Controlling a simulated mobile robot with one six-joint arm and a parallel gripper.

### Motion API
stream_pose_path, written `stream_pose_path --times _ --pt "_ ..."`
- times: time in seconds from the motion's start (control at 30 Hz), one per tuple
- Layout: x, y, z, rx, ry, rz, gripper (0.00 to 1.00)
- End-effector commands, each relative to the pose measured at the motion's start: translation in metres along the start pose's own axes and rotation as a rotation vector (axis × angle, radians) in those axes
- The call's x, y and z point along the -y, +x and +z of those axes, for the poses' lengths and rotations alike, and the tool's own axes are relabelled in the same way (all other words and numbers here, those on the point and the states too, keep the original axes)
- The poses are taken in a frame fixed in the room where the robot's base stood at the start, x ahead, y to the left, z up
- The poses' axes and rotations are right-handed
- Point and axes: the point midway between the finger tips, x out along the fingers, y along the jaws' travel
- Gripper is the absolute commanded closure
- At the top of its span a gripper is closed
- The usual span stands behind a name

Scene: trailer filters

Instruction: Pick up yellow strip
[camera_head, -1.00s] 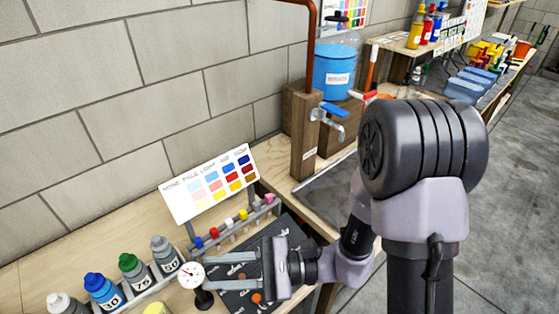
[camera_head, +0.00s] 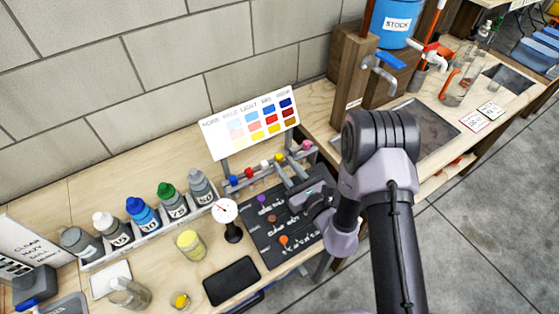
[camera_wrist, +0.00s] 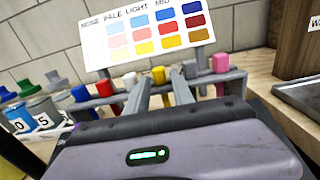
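In the wrist view the yellow block (camera_wrist: 158,74) appears between my two fingertips. My gripper (camera_head: 284,167) is open, its grey fingers reaching towards the rack from the dark mat side. I cannot tell whether the fingers touch the block.
Blue (camera_head: 234,181), red (camera_head: 249,173), white (camera_head: 264,165) and pink (camera_head: 306,145) blocks sit in the same rack. A colour chart (camera_head: 250,128) stands behind it. The black mat (camera_head: 262,238) holds small pieces.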

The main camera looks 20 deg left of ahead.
Motion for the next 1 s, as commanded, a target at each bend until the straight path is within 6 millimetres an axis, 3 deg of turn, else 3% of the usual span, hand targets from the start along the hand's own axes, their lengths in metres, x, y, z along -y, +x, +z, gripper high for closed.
stream_pose_path --times 0.1,0.23,0.43,0.57,0.6,1.0 --pt "-0.001 0.025 -0.001 0.002 -0.003 0.003 0.71" --pt "-0.001 0.038 0.000 0.000 0.000 0.001 0.71" --pt "0.000 0.039 0.000 0.000 0.001 0.000 0.73" --pt "0.000 0.039 0.000 0.000 0.001 0.000 0.98" --pt "0.000 0.038 0.000 0.000 0.001 0.000 1.00" --pt "0.000 0.039 0.009 0.001 0.000 0.000 1.00"
